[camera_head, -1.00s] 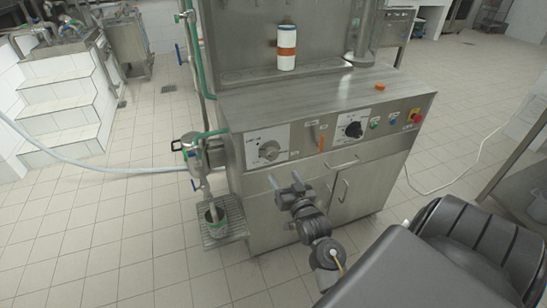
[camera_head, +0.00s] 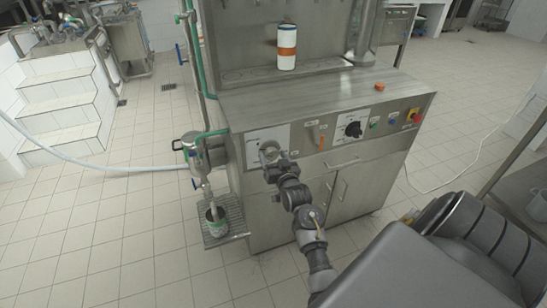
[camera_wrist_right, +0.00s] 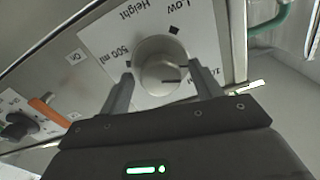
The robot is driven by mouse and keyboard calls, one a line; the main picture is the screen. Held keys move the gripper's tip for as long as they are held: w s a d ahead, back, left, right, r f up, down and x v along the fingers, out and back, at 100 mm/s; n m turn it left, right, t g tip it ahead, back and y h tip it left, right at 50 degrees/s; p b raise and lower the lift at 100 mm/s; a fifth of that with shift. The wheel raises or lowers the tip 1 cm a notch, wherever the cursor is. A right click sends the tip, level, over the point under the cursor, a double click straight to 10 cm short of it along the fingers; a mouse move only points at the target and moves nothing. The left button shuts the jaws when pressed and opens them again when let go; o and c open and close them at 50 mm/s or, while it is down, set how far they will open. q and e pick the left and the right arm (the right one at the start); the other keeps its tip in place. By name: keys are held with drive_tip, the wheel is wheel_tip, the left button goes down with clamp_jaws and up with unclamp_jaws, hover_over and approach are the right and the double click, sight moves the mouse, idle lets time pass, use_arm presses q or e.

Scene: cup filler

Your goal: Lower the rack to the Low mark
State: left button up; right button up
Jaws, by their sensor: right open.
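The height knob (camera_wrist_right: 155,70) is round and silvery on a white plate (camera_wrist_right: 207,45). The plate reads "Height", "Low" and "500 ml", upside down in the right wrist view; another label is partly hidden. A dark line on the knob points toward the picture's right, not at "Low". My right gripper (camera_wrist_right: 154,88) is open, with one finger on each side of the knob; I cannot tell if they touch it. In the head view this gripper (camera_head: 269,155) covers most of the knob. My left gripper is not in view.
The steel machine (camera_head: 330,95) carries a black dial (camera_head: 353,129), an orange lever (camera_head: 323,142) and a red button (camera_head: 414,116) to the right of the knob. A white-and-orange cup (camera_head: 286,47) stands at the back.

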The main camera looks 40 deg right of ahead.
drive_tip(key=c, duration=0.9)
drive_tip(key=shift+c, duration=0.2)
drive_tip(key=shift+r+n, duration=0.1)
drive_tip(key=shift+n, duration=0.2)
drive_tip(key=n+p, duration=0.1)
drive_tip(key=n, duration=0.1)
drive_tip(key=shift+n, duration=0.4)
drive_tip(key=n+p, duration=0.2)
drive_tip(key=n, duration=0.2)
drive_tip(key=shift+n, duration=0.3)
drive_tip(key=n+p, duration=0.1)
drive_tip(key=n, duration=0.2)
drive_tip(key=shift+d+r+p, duration=0.1)
drive_tip(key=shift+p, duration=0.2)
drive_tip(key=shift+n+p, duration=0.65)
drive_tip(key=shift+n, duration=1.35)
